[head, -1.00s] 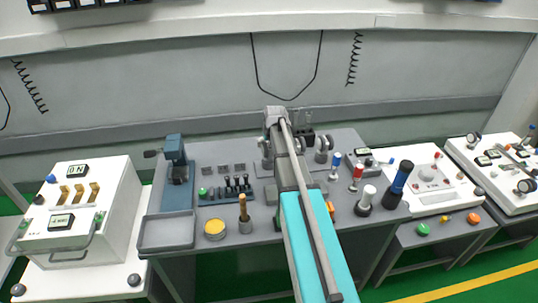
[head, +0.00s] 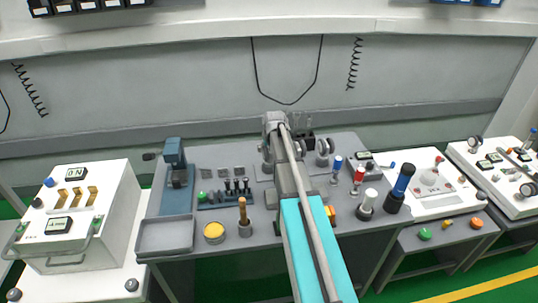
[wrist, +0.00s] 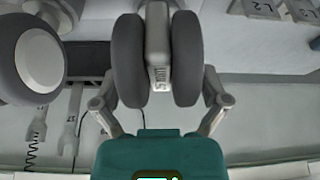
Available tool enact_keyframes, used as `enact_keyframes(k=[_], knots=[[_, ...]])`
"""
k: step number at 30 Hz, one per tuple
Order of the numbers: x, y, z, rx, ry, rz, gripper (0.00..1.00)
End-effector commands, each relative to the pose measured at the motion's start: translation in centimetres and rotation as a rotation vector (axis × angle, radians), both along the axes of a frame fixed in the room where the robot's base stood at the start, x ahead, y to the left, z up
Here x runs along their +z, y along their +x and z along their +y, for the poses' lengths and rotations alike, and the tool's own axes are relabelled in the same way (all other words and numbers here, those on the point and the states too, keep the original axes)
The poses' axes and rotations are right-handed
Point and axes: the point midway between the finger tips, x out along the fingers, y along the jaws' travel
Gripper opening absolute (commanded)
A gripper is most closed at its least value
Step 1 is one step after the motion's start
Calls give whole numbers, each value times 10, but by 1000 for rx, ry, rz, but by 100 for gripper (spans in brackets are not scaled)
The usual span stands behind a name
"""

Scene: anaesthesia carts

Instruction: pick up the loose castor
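In the wrist view a twin-wheeled castor (wrist: 186,60) with dark grey tyres and a pale centre body fills the upper middle. My gripper (wrist: 158,88) has one finger at each side of it, close to the outer faces of the wheels. The fingertips are hidden behind the wheels, so contact or a gap cannot be made out. Another castor wheel (wrist: 36,62) with a pale hub shows at the left.
A grey tray (head: 165,236), blue press (head: 174,165), yellow tin (head: 214,232) and tool rack (head: 235,190) stand left of my arm. Upright handles (head: 400,185) stand on its right. Spanners (wrist: 68,135) show below the left castor in the wrist view. White carts flank the bench.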

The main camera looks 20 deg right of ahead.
Motion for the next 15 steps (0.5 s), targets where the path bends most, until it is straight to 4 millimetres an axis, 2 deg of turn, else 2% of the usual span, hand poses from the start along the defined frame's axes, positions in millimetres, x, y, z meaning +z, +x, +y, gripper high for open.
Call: enact_keyframes(k=[1, 7, 15], knots=[[0, 0, 0, 0, 0, 0, 74], [0, 0, 0, 0, 0, 0, 37], [0, 0, 0, 0, 0, 0, 35]])
